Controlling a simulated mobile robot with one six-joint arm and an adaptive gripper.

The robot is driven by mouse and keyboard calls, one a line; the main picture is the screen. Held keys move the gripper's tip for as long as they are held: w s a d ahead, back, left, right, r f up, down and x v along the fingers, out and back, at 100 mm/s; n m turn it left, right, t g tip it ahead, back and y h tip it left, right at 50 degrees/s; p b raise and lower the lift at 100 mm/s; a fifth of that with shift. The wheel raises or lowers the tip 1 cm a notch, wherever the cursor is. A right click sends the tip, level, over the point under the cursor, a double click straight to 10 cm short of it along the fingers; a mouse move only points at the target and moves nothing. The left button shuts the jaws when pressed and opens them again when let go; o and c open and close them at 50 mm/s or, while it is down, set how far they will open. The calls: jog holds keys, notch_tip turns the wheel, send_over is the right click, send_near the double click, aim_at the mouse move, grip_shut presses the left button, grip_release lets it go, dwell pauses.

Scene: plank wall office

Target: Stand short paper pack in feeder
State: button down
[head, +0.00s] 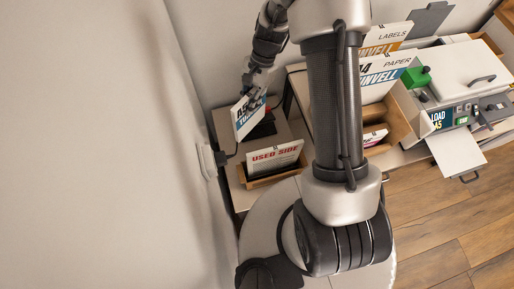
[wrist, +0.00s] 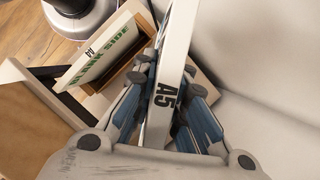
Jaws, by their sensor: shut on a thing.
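My gripper (head: 257,88) is shut on a short paper pack (head: 245,121), white with a blue band and "A5" print. It holds the pack tilted in the air at the left, above a low surface by the wall. In the wrist view the pack (wrist: 161,105) stands nearly edge-on between the blue-padded fingers (wrist: 168,78). A pale machine (head: 462,70) at the far right has a small display (head: 441,119) reading "LOAD A5" and a white sheet-like panel (head: 455,152) at its front. The pack is far from this machine; which part is the feeder I cannot tell.
A green block (head: 416,77) is beside the machine. The wall is close on the left.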

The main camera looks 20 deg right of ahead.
jog(key=s+d+f+m+t, duration=0.3)
jog(key=s+d+f+m, duration=0.1)
jog(key=f+m, duration=0.35)
notch_tip(320, 180, down, 20)
jog(key=b, duration=0.7)
jog(key=shift+f+y, duration=0.15)
jog(key=shift+y, duration=0.15)
jog(key=shift+w+n, duration=0.1)
jog(key=shift+n, duration=0.15)
jog(key=shift+f, duration=0.15)
jog(key=c, duration=2)
grip_release()
jog(key=o, duration=0.4)
